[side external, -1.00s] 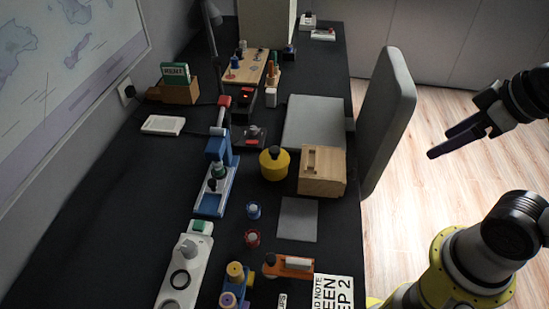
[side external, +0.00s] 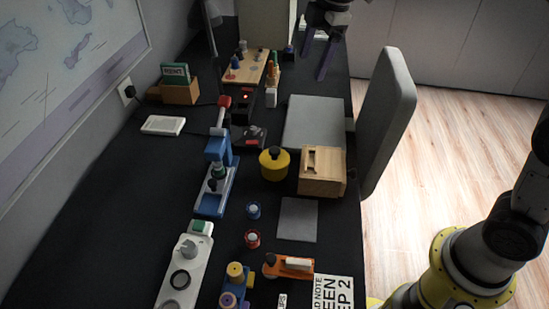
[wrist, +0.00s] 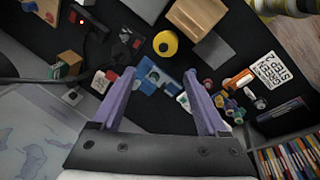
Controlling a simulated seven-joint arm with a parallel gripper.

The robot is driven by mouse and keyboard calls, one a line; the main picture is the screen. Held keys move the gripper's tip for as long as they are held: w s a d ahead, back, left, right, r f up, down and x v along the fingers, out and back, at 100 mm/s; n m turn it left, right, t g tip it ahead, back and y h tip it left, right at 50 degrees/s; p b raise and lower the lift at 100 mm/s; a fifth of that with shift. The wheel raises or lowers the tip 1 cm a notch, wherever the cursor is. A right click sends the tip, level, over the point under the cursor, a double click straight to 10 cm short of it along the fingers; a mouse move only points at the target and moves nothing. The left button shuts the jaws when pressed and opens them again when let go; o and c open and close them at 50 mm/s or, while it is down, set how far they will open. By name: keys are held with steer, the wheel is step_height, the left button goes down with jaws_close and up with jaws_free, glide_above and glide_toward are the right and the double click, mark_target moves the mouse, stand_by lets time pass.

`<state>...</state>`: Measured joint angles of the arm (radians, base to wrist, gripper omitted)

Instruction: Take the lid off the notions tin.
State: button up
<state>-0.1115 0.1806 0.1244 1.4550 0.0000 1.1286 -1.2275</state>
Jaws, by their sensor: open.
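A round yellow tin with a black knob on top, which looks like the notions tin (side external: 273,168), stands upright in the middle of the dark desk, just left of a wooden box. Its lid appears to be on. It also shows from above in the wrist view, as a yellow disc (wrist: 158,45) with a dark knob. My gripper (side external: 309,75) is high over the far end of the desk, well apart from the tin. Its two purple fingers are spread and empty in the wrist view (wrist: 160,72).
The wooden box (side external: 322,182) stands close to the tin's right. A blue press-like device (side external: 211,195) is to its left, and small blue and red spools (side external: 253,238) are in front. A grey chair back (side external: 388,120) rises beyond the desk's right edge. A flat grey pad (side external: 297,220) lies bare.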

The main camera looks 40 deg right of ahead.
steer(key=w+a+f+n+g, duration=0.1)
steer(key=w+a+f+g, duration=0.15)
steer(key=w+f, duration=0.55)
glide_above(274, 150)
steer(key=shift+g, duration=0.25)
steer(key=f, duration=1.5)
steer(key=shift+s+d+f, duration=0.3)
steer(key=shift+w+a+f, duration=0.1)
steer(key=shift+w+f, duration=0.1)
steer(key=shift+f, duration=1.35)
steer(key=shift+w+a+f, duration=0.1)
steer(key=shift+w+f, duration=0.05)
steer(key=shift+f, duration=1.35)
jaws_close()
